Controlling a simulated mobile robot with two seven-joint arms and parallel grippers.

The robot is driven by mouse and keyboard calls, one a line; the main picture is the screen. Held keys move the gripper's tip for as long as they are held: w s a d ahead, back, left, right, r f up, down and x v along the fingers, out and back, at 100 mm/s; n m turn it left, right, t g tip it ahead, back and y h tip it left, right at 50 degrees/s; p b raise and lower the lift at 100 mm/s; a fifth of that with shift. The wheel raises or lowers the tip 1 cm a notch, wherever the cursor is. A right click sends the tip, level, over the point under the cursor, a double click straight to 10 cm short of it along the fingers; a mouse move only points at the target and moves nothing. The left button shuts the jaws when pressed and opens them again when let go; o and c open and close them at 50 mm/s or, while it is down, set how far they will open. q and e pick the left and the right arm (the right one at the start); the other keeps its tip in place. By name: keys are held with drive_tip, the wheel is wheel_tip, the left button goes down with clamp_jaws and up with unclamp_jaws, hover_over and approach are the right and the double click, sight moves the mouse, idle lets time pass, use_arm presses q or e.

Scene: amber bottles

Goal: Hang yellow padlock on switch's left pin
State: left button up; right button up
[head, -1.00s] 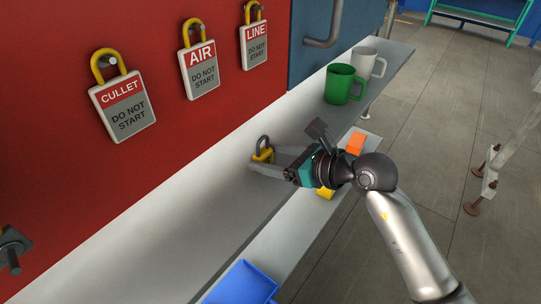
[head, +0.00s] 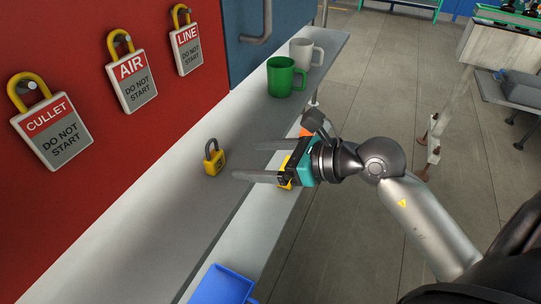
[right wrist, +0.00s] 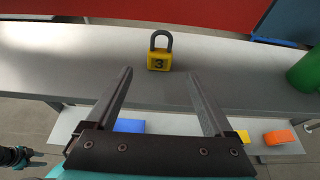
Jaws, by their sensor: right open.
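The yellow padlock (head: 217,167) stands upright on the grey shelf, its dark shackle closed on top. In the right wrist view the padlock (right wrist: 159,62) faces me with a "3" on its body, just beyond the fingertips. My right gripper (head: 245,161) is open and empty, its fingers pointing at the padlock from the right with a gap between. In the right wrist view the open fingers (right wrist: 159,73) frame it from both sides. A dark and teal part at that view's left edge may be my left gripper (right wrist: 17,156); its jaws are unclear. The switch and its pins are not in view.
Tags marked CULLET (head: 52,130), AIR (head: 133,83) and LINE (head: 188,50) hang on the red wall behind the shelf (head: 150,225). A green mug (head: 284,78) and a white mug (head: 305,52) stand farther along. A blue tray (head: 222,286) lies lower in front.

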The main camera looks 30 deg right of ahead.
drive_tip(key=v, duration=0.2)
drive_tip(key=shift+s+d+r, duration=0.15)
drive_tip(key=shift+s+d, duration=0.05)
drive_tip(key=shift+s, duration=0.1)
drive_tip(key=shift+o, duration=0.4)
drive_tip(key=shift+s+r, duration=0.1)
drive_tip(key=s+a+r+m+y+p, duration=0.25)
drive_tip(key=r+m+y+p, duration=0.2)
drive_tip(key=m, duration=0.25)
drive_tip(key=s+a+r+m+y+p, duration=0.1)
drive_tip(key=a+r+m+y+p, duration=0.2)
drive_tip(key=r+m, duration=0.3)
drive_tip(key=w+d+f+m+t+h+p, duration=0.1)
drive_tip(key=w+d+m+t+h+p, duration=0.2)
drive_tip(key=m, duration=0.9)
drive_tip(key=m+g+h+p, duration=0.25)
drive_tip(key=m+h, duration=0.25)
drive_tip(key=m, duration=0.6)
approach(218, 157)
drive_tip(key=x, duration=0.1)
drive_tip(key=b+x, duration=0.1)
drive_tip(key=x, duration=0.1)
drive_tip(key=shift+w+d+g+y+b, duration=0.15)
drive_tip(key=shift+d+g+y+b, duration=0.1)
drive_tip(key=shift+b, duration=0.05)
drive_tip(key=shift+b+x, duration=0.35)
drive_tip(key=shift+x, duration=2.6)
drive_tip(key=shift+a+r, duration=0.1)
